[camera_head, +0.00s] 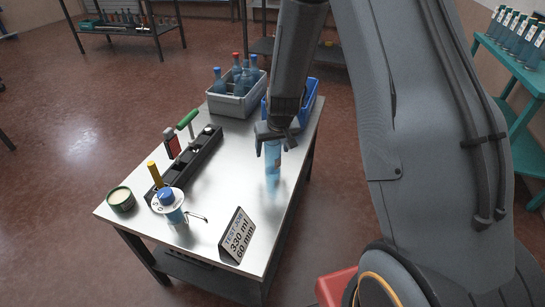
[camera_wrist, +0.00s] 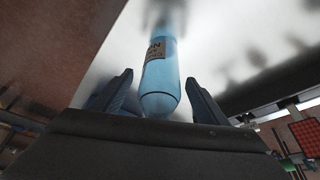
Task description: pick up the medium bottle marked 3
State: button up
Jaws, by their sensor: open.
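A blue bottle (camera_head: 272,168) stands on the metal table directly below my gripper (camera_head: 275,140). In the wrist view the clear blue bottle (camera_wrist: 161,82) shows between the two spread fingers, with part of a printed label in view. I see gaps beside it and cannot tell whether either finger touches it.
The metal table (camera_head: 215,205) carries a grey crate (camera_head: 238,104) of blue bottles, a blue crate (camera_head: 310,98) behind my gripper, a black tool rack (camera_head: 190,160), a round tin (camera_head: 121,199), a blue-capped item with a white disc (camera_head: 168,200), and a sign (camera_head: 237,235) reading 330 ml, 60 mm.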

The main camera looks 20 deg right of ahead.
jog(key=shift+r, duration=0.1)
jog(key=shift+c, duration=0.5)
jog(key=c, duration=1.1)
jog(key=shift+o, duration=0.2)
